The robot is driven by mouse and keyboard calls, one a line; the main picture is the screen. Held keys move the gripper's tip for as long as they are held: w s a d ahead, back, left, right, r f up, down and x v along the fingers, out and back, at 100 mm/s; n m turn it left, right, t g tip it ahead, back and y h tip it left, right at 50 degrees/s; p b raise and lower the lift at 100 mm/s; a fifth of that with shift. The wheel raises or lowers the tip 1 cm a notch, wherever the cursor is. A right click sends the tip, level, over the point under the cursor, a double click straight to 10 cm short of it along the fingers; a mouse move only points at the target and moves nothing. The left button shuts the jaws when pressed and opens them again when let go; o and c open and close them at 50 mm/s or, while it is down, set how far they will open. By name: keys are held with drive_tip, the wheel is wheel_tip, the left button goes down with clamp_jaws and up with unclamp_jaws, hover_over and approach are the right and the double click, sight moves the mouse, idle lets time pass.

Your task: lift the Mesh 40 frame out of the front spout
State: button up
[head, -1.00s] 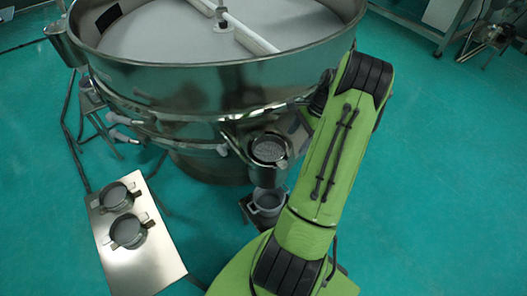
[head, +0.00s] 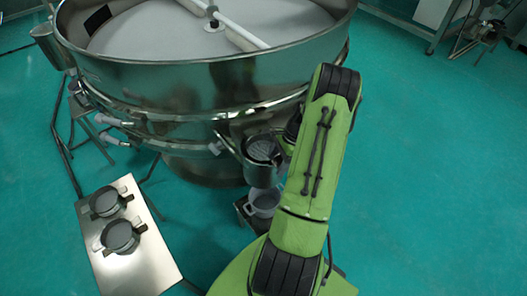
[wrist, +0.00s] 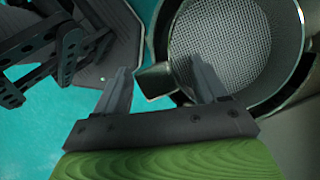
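The round Mesh 40 frame, a grey wire mesh in a metal rim, sits in the front spout (head: 257,172) on the sieve's near side. Its mesh (wrist: 225,45) fills the upper right of the wrist view, and a short dark handle tab (wrist: 157,82) sticks out from its rim. My gripper (wrist: 161,72) is open, with one finger on each side of the tab. I see gaps beside the tab and cannot tell whether either finger touches it. In the head view my arm hides most of my gripper beside the spout.
The big round sieve (head: 180,75) stands behind the spout. A grey bucket (head: 265,203) stands below the spout. At left, a metal table (head: 150,265) bears two round handled frames (head: 105,202) (head: 120,237). Open floor lies right of my arm.

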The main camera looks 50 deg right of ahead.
drive_tip(key=c, duration=1)
